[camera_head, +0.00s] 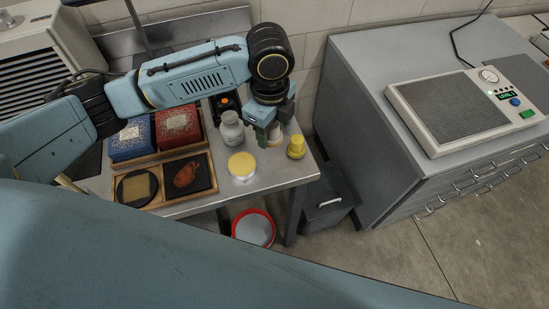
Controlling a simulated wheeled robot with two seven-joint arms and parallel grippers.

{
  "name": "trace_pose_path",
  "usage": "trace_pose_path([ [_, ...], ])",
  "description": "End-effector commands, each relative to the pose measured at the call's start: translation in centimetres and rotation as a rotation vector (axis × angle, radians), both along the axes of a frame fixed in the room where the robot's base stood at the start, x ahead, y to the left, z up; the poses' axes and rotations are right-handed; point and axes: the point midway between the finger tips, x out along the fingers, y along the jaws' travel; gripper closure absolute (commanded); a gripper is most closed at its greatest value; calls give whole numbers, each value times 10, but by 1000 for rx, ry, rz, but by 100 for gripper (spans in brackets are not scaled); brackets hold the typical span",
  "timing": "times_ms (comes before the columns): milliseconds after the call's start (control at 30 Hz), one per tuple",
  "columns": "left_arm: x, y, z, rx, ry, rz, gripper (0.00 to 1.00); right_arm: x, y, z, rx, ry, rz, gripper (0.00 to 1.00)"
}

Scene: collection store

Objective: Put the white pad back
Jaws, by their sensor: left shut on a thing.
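My left gripper (270,125) reaches down over the right part of the metal table (232,199), at the back. No other white pad is clear to see. My right gripper is not in view.
A white jar (230,129), a yellow-topped jar (242,166) and a yellow piece (296,147) stand close around the gripper. Left are blue (131,139) and red (178,129) boxes and a wooden tray (174,202). A red-rimmed bin (253,228) is below; a grey cabinet (365,130) stands right.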

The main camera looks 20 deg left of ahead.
Motion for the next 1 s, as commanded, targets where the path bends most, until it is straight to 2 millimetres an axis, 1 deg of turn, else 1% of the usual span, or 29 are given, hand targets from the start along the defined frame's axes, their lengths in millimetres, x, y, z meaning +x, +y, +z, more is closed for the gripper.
trace_pose_path([
  [33,-1,-4,1,-2,1,-62,74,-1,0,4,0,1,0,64],
  [100,-2,-6,1,-1,0,-129,74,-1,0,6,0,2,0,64],
  [167,-2,-8,0,-2,-1,-167,74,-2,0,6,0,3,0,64],
  [233,-3,-8,-6,-1,1,-191,74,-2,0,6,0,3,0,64],
  [267,-3,-9,-10,-2,2,-197,74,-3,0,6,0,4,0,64],
  [400,-4,-8,-38,0,4,-200,74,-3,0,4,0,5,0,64],
  [500,-3,-8,-54,-1,1,-201,74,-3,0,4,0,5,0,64],
  [733,-3,-8,-72,-1,0,-199,74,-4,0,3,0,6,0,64],
  [900,-3,-8,-97,0,1,-199,74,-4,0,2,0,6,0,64],
  [1000,-3,-8,-102,-1,-1,-199,74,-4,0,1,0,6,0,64],
])
